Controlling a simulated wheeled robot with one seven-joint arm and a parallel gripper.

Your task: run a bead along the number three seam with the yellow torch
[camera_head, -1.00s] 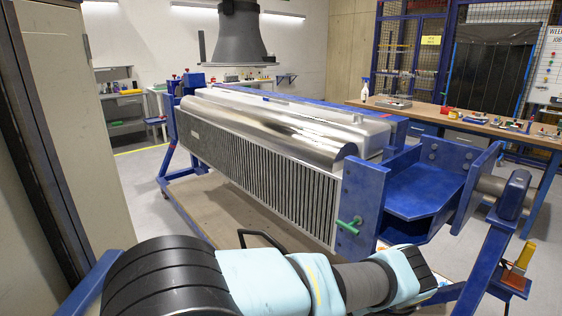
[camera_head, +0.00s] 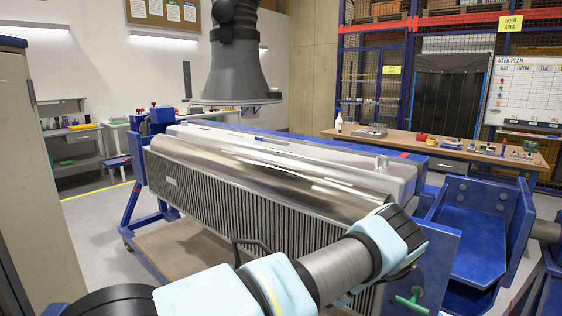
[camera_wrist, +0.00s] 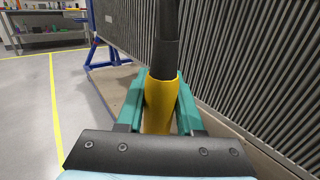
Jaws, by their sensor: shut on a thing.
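In the wrist view my gripper (camera_wrist: 160,108) has its green fingers shut on the yellow torch (camera_wrist: 159,106). A dark neck runs up from the torch's yellow body out of the top of the view, so its tip is hidden. The torch is beside the ribbed side of the workpiece, and I cannot see it touching. In the head view the workpiece (camera_head: 235,172) is a long, ribbed body with a shiny curved top, held in the blue rotary jig (camera_head: 478,235). My gripper is out of sight there, behind my arm. I cannot make out any seam number.
A grey extraction hood (camera_head: 236,70) hangs above the workpiece's far side. A green-handled clamp (camera_head: 408,300) is on the jig's near end plate. A wooden bench (camera_head: 470,157) with small items stands at the back right. Open floor (camera_wrist: 28,105) lies left of the jig.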

